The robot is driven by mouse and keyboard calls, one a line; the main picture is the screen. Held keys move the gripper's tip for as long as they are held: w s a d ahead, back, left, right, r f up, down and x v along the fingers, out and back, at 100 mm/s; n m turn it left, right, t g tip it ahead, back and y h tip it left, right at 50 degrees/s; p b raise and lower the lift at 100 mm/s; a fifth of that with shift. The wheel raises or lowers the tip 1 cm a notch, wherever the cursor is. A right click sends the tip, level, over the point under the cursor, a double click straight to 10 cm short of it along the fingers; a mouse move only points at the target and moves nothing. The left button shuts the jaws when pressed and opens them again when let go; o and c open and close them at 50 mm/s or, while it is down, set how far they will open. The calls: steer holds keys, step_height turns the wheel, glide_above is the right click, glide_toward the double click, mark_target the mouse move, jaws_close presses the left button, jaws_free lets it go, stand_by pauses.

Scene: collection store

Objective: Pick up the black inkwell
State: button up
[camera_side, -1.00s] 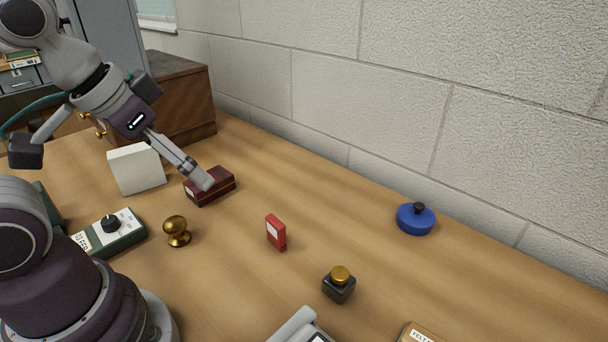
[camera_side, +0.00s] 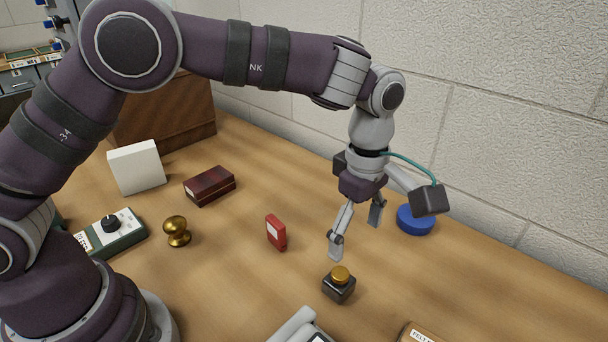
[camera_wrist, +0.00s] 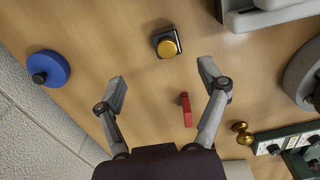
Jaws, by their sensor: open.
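The black inkwell (camera_side: 338,289) is a small dark square bottle with a gold cap, standing upright on the table. In the wrist view the inkwell (camera_wrist: 158,36) shows at the top centre, ahead of the fingers and left of the right fingertip. My gripper (camera_side: 356,238) is open and empty, pointing down above the table, behind and above the inkwell in the side view. In the wrist view my gripper (camera_wrist: 161,78) has its two fingers spread wide, and the inkwell lies beyond the tips, not between them. Nothing hides the inkwell.
A red box (camera_side: 276,232) stands left of the inkwell; a blue round lid-like object (camera_side: 414,220) sits behind my gripper by the wall. A brass knob (camera_side: 176,231), a dark red case (camera_side: 209,186) and a green device (camera_side: 112,236) lie left. A grey object (camera_side: 296,328) is near the front.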

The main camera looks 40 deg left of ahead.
mark_target(340, 273)
steer(key=shift+n, duration=0.3)
steer(key=f, duration=0.3)
steer(key=a+f, duration=0.1)
steer(key=f, duration=0.7)
steer(key=shift+s+a, duration=0.15)
steer(key=shift+s, duration=0.1)
steer(key=shift+c, duration=0.3)
steer(key=shift+r, duration=0.1)
steer(key=c, duration=1.2)
